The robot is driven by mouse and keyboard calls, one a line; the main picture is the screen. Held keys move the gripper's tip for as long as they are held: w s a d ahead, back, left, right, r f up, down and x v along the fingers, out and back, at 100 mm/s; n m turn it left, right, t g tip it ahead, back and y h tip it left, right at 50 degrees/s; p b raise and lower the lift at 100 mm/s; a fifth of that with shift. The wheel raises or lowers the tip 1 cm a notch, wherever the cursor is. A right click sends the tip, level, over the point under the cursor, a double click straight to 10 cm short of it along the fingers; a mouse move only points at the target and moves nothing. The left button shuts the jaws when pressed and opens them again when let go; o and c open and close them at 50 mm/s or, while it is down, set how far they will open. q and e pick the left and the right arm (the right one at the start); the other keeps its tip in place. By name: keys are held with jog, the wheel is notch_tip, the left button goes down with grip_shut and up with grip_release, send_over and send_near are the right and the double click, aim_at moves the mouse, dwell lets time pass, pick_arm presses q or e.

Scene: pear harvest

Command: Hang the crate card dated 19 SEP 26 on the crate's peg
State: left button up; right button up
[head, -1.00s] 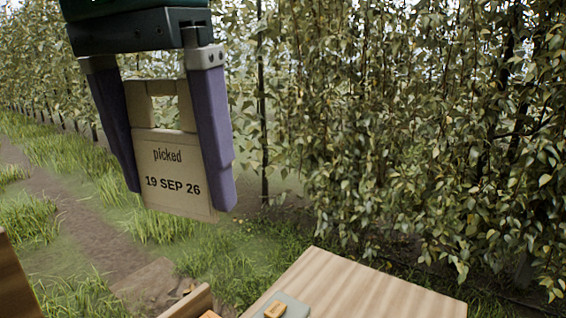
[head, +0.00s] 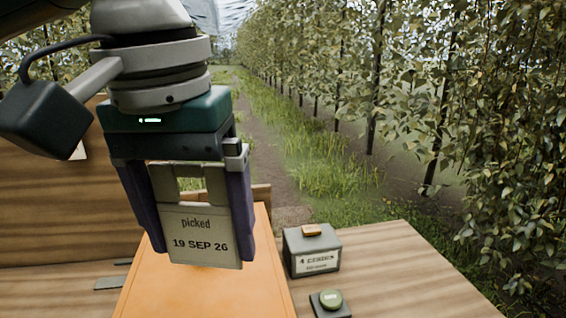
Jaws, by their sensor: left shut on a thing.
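The crate card (head: 200,240) reads "picked 19 SEP 26" and has a rectangular slot near its top. My left gripper (head: 208,258) is shut on the card, one purple finger along each side edge, and holds it upright with its face toward me. The card hangs in front of an orange surface (head: 262,285); I cannot tell how far above it. The crate's peg is not visible. My right gripper is out of view.
A grey box (head: 312,262) labelled "4 crates" stands on the wooden top (head: 400,260) right of the card, with a small orange block on it. Wooden boards (head: 50,225) stand at left. Leafy tree rows line the right.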

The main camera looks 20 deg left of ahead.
pick_arm(q)
jog(key=s+f+n+y+b, duration=0.1)
jog(key=s+f+n+b, duration=0.15)
jog(key=f+b, duration=0.85)
jog(key=s+f+n+b, duration=0.1)
jog(key=s+f+b, duration=0.15)
jog(key=f, duration=1.75)
jog(key=w+a+b, duration=0.5)
jog(key=w+b, duration=0.1)
jog(key=shift+w+a+f, duration=0.15)
jog(key=shift+w+f, duration=0.1)
jog(key=shift+w, duration=0.05)
